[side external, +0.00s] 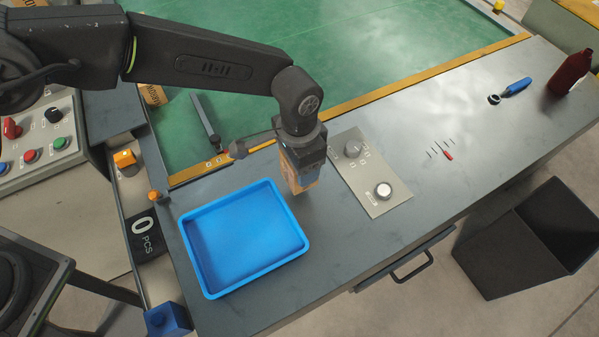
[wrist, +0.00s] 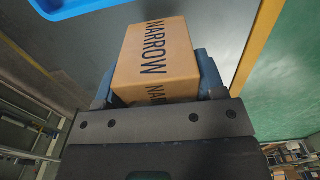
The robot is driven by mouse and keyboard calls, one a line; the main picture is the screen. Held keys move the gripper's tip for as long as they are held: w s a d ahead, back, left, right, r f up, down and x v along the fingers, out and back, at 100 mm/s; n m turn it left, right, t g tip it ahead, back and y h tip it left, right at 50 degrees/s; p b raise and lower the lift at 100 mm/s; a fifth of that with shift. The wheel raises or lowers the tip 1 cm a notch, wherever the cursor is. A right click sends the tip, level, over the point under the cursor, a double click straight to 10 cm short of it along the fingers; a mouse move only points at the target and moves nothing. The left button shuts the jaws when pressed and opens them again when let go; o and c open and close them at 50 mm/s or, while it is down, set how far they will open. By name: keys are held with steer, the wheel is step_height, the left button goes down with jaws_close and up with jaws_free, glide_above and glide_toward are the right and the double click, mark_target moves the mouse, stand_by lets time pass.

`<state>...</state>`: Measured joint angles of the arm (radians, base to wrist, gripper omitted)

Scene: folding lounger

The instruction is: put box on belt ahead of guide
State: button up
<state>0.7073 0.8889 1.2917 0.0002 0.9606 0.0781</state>
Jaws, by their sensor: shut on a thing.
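A small brown cardboard box (wrist: 156,58) marked "NARROW" sits between the fingers of my gripper (wrist: 160,88) in the wrist view. In the side view my gripper (side external: 302,180) is shut on the box (side external: 299,183), above the grey table just right of the blue tray. The green belt (side external: 330,50) lies behind the table, with a yellow strip along its near edge. A dark bar (side external: 205,120), which may be the guide, lies at an angle over the belt's near left part, left of my gripper.
An empty blue tray (side external: 300,240) stands on the table (side external: 330,262). A grey panel with two knobs (side external: 372,190) lies right of my gripper. A blue-handled tool (side external: 516,87) and a red bottle (side external: 570,72) are at the far right. The belt's middle is clear.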

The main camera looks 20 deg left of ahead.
steer(key=shift+s+d+f, duration=0.1)
steer(key=shift+d+f, duration=0.15)
steer(key=shift+f, duration=1.9)
steer(key=shift+f, duration=0.1)
steer(key=o, duration=1)
step_height(320, 180, up, 12)
steer(key=shift+r, duration=0.1)
